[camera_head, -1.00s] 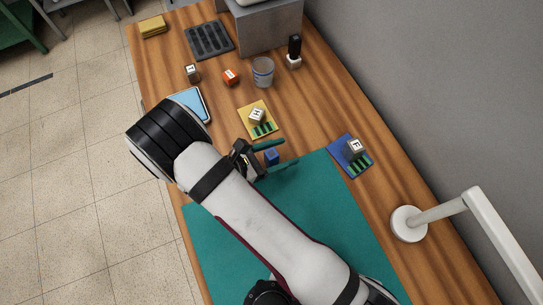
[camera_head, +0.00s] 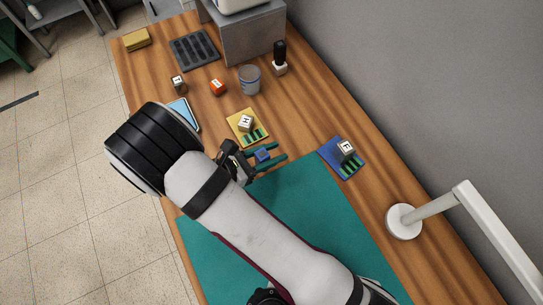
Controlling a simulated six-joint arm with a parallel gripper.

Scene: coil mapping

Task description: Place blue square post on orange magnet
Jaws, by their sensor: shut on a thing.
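The blue square post (camera_head: 263,155) is a small blue block near the far edge of the green mat. My gripper (camera_head: 271,154) is shut on it, with one dark green finger on each side. Whether the post touches the surface below cannot be told. The orange magnet (camera_head: 217,87) is a small orange cube with a white label on top. It stands on the wooden table, up and left of my gripper, with nothing on it.
A yellow card (camera_head: 236,125) with a grey lettered cube lies between my gripper and the magnet. A cup (camera_head: 249,80), a dark cube (camera_head: 178,85) and a light-blue tablet (camera_head: 184,114) stand nearby. A blue card (camera_head: 331,153) and a white lamp (camera_head: 403,221) are at right.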

